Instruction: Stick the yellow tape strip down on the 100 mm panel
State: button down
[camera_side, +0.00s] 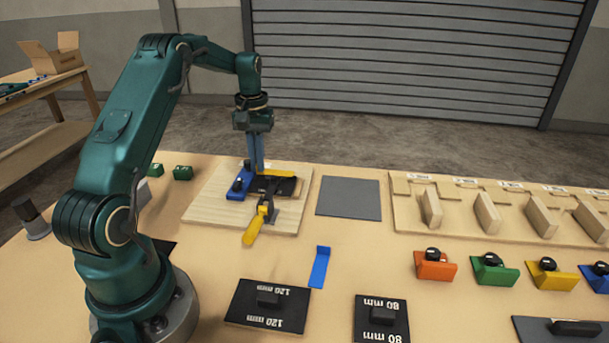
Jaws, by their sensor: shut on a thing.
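My gripper (259,170) points down over the wooden board (208,203) and is shut on what looks like the yellow tape strip (282,176). The strip shows as a thin yellow band at the fingertips, along the far edge of a dark panel (288,188). I cannot tell whether the strip touches the panel. The panel lies on the board, beside a blue block (236,192) with a black knob. A toggle clamp with a yellow handle (254,231) stands at its near side. No 100 mm marking is readable on the panel.
A grey mat (348,198) lies right of the board. A blue angled piece (320,268), a 120 mm plate (250,309) and an 80 mm plate (369,331) lie in front. Coloured knobbed blocks (435,268) and a rack of wooden pieces (405,214) stand right.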

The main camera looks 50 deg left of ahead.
jog(key=shift+f, duration=0.8)
dwell(1.2)
jog(key=c, duration=1)
grip_release()
jog(key=shift+o, duration=0.2)
jog(key=shift+r, duration=0.1)
